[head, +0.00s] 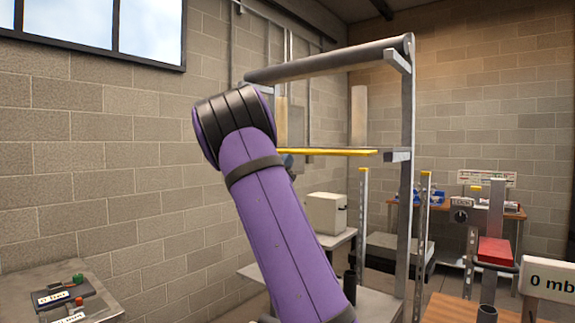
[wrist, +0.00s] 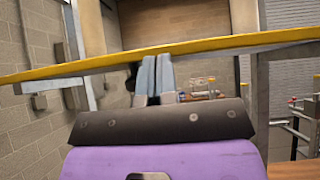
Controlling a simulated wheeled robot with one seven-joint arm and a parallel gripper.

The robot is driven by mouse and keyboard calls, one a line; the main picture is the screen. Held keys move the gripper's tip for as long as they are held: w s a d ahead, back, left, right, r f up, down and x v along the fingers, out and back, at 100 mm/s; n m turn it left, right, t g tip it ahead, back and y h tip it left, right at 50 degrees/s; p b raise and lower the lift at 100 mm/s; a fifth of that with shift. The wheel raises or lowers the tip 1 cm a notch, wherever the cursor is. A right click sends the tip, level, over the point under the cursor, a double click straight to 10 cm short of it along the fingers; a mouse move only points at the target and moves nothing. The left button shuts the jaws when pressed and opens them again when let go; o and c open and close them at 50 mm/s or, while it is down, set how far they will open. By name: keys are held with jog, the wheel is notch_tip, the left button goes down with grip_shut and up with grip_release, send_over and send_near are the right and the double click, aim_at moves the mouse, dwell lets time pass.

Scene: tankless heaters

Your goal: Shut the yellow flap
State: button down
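The yellow flap (head: 340,152) shows in the head view as a thin, nearly level strip, partly behind my purple arm. In the wrist view its yellow edge (wrist: 235,43) runs right across the picture, slightly tilted. My gripper (wrist: 157,60) has pale blue fingers side by side, with almost no gap and nothing seen between them. The fingertips are at the underside of the yellow edge; I cannot tell whether they touch it. In the head view only a small bluish part of the gripper (head: 287,160) shows, just below the flap, beside my arm.
A grey metal frame (head: 408,180) with a dark top roller (head: 325,62) stands around the flap. A beige box (head: 326,213) sits on a bench below. Yellow-tipped posts (head: 423,230) stand at the right. A brick wall is at the left.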

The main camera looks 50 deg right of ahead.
jog(key=r+y, duration=0.3)
jog(key=y, duration=0.1)
jog(key=r+g+y, duration=0.1)
jog(key=r+y, duration=0.2)
jog(key=d+r+y, duration=0.1)
jog(key=r+y, duration=0.2)
jog(key=y, duration=0.1)
jog(key=shift+d+y, duration=0.1)
jog(key=shift+y, duration=0.2)
jog(key=shift+d+r+y, duration=0.6)
jog(key=shift+d+y, duration=0.05)
jog(key=shift+y, duration=0.45)
jog(key=d+y, duration=0.1)
jog(key=r+y, duration=0.1)
jog(key=shift+w+d+g+y, duration=0.1)
jog(key=shift+d+g+y, duration=0.2)
jog(key=shift+d+y, duration=0.1)
jog(key=shift+d+r, duration=0.25)
jog(key=shift+d, duration=0.2)
jog(key=shift+w, duration=0.1)
